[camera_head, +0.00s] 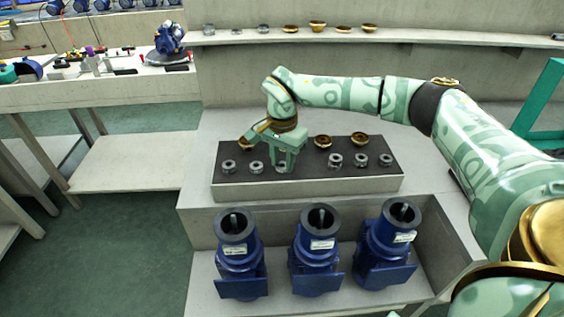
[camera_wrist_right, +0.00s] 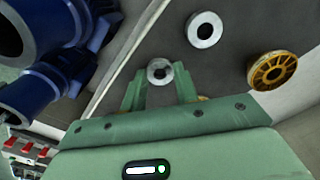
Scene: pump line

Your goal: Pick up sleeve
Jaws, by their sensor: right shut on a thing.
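My right gripper (camera_head: 284,166) reaches down over the dark-topped block (camera_head: 310,183). It is shut on a grey metal sleeve (camera_head: 281,170) in the front row. In the right wrist view the held sleeve (camera_wrist_right: 159,72) shows between the two green fingertips (camera_wrist_right: 160,82). I cannot tell whether it is still touching the block. Other grey sleeves stand in the same row, two to the left (camera_head: 229,166) (camera_head: 256,167) and several to the right (camera_head: 335,160). One loose sleeve (camera_wrist_right: 205,30) shows near the gripper in the right wrist view. My left gripper is not in view.
Brass wheels (camera_head: 323,142) sit in the back row of the block; one (camera_wrist_right: 272,70) shows in the wrist view. Three blue pump housings (camera_head: 317,250) stand below in front. A shelf (camera_head: 420,36) with small parts runs behind. A workbench (camera_head: 100,92) is at left.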

